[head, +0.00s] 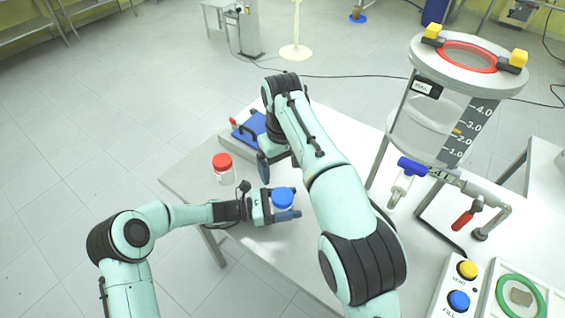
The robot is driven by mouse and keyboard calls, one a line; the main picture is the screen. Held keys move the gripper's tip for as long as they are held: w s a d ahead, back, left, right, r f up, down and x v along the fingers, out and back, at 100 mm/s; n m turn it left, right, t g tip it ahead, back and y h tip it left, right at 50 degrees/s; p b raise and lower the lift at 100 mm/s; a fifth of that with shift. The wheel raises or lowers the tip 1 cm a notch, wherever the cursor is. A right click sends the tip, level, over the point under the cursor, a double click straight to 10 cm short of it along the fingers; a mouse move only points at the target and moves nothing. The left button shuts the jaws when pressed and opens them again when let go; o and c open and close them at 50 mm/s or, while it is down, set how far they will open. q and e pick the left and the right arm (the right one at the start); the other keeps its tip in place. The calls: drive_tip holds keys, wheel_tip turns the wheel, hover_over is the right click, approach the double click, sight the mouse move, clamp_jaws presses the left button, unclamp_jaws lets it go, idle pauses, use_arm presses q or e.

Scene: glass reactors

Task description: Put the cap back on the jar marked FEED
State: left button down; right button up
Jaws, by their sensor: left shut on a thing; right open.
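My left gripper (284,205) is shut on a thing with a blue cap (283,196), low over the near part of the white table. Whether it holds only the cap or a jar beneath it I cannot tell. A clear jar with a red cap (222,161) stands upright on the table, left of and beyond my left gripper. No FEED marking is readable. My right gripper (263,168) is open, pointing down beyond the blue cap and right of the red-capped jar; its fingers are partly hidden by its own arm.
A blue fixture (250,127) with a red handle sits at the table's back edge. A tall glass reactor (420,130) with a blue valve handle (412,167) and a red handle (463,220) stands right. A button box (459,285) is at lower right. The table's left corner (175,180) is bare.

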drive_tip(key=shift+r, duration=0.5)
use_arm(q)
unclamp_jaws()
drive_tip(key=a, duration=0.4)
drive_tip(key=s+a, duration=0.1)
drive_tip(key=a, duration=0.3)
drive_tip(key=s+a+b, duration=0.1)
drive_tip(key=a, duration=0.4)
drive_tip(key=shift+a, duration=0.1)
use_arm(e)
drive_tip(key=shift+s+f, duration=0.25)
drive_tip(key=shift+f, duration=0.65)
use_arm(q)
drive_tip(key=shift+s, duration=0.15)
